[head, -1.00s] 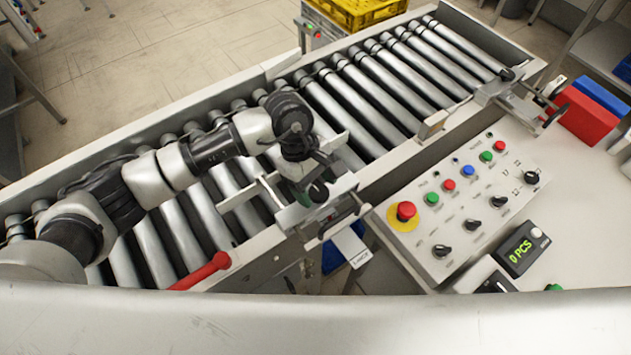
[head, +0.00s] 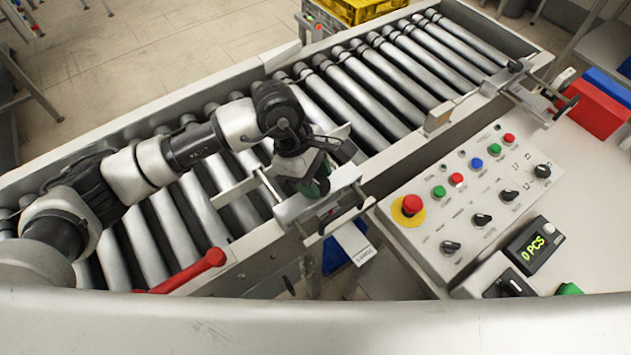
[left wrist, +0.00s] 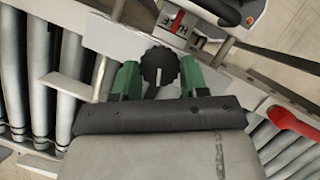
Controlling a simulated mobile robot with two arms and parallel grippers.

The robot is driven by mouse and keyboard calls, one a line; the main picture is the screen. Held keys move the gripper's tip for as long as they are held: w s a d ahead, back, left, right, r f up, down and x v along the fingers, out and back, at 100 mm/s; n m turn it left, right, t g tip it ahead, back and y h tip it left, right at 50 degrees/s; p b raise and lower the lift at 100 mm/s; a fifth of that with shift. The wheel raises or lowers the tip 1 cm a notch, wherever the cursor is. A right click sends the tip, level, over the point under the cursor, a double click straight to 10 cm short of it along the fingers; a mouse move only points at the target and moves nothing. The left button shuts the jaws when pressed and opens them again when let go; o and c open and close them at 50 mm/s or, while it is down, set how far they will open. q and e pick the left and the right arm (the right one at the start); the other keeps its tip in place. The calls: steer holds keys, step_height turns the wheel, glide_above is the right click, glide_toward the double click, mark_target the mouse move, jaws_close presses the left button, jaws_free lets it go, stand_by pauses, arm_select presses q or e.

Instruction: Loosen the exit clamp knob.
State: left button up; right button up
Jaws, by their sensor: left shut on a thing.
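The exit clamp knob (left wrist: 160,66) is black with a scalloped rim and a white line on its face, seen in the left wrist view. My left gripper (left wrist: 160,76) has its green fingers on either side of the knob and is shut on it. In the head view my left gripper (head: 303,182) points down at the pale clamp plate (head: 330,200) on the near conveyor rail, and it hides the knob there. My right gripper is not in view.
A red lever (head: 205,266) sticks out at the near rail, left of the clamp. A control panel (head: 465,250) with an emergency stop (head: 411,205) stands to the right. A second bracket (head: 517,82) sits farther along the rail. The visible rollers (head: 375,80) carry no crate.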

arm_select(q)
steer(key=n+t+b, duration=0.1)
steer(key=n+b, duration=0.3)
steer(key=n+t+b, duration=0.2)
steer(key=n+b, duration=0.1)
steer(key=b, duration=0.2)
steer(key=n+t+b, duration=0.1)
steer(key=n+b, duration=0.3)
steer(key=b, duration=0.1)
steer(key=shift+s+d+f+n, duration=0.1)
steer(key=shift+s+f+n, duration=0.1)
steer(key=shift+s+n, duration=0.15)
steer(key=shift+s+r+n+t+y+b, duration=0.2)
steer(key=shift+n+t+y+b, duration=0.3)
steer(key=shift+n+b, duration=0.85)
steer(key=shift+r, duration=0.1)
steer(key=o, duration=0.9)
steer(key=v, duration=1)
steer(key=shift+s+r+b, duration=0.15)
steer(key=shift+r+b, duration=0.15)
